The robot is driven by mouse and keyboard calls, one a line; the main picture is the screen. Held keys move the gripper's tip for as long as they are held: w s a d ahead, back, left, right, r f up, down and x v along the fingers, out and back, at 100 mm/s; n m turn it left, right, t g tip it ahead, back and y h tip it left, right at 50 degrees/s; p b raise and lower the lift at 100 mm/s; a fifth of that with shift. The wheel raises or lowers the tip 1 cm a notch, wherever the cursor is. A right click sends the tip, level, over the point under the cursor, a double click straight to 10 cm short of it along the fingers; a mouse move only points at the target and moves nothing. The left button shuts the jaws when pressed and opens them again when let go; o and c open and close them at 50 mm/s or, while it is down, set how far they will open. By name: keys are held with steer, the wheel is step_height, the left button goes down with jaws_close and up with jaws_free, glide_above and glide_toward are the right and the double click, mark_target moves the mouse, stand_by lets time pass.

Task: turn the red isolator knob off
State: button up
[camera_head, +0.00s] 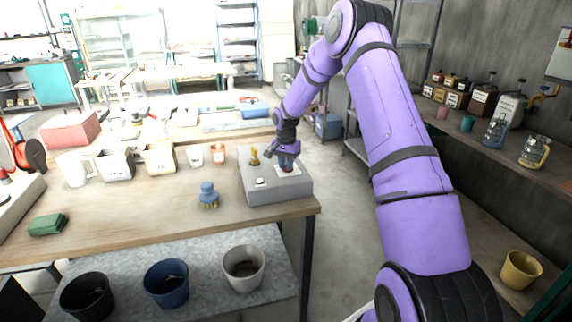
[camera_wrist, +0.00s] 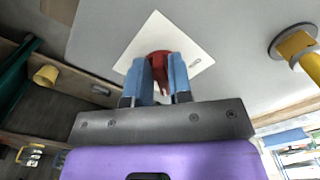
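The red isolator knob (camera_wrist: 160,62) shows in the wrist view on a white square plate (camera_wrist: 191,44), which sits turned on the grey box. My gripper (camera_wrist: 161,68) has its two blue fingers on either side of the knob, closed in around it. In the head view, my gripper (camera_head: 287,162) points down at the white plate (camera_head: 294,171) on the right part of the grey box (camera_head: 275,190). The fingers hide most of the knob there. Whether both fingers press firmly on it is hard to see.
A blue-handled brush (camera_head: 208,195) stands on the wooden table (camera_head: 150,210) further left. The table's right edge is close to the box.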

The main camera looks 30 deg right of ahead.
jaws_close()
steer(key=shift+n, duration=0.3)
steer(key=n, duration=0.3)
steer(key=shift+s+d+n, duration=0.2)
steer(key=shift+n, duration=0.1)
steer(key=n, duration=0.3)
steer(key=shift+s+d+n, duration=0.1)
steer(key=shift+d+n, duration=0.1)
steer(key=shift+n, duration=0.1)
steer(key=n, duration=0.4)
steer(key=shift+d, duration=0.35)
steer(key=shift+d+n, duration=0.2)
steer(key=shift+n, duration=1.8)
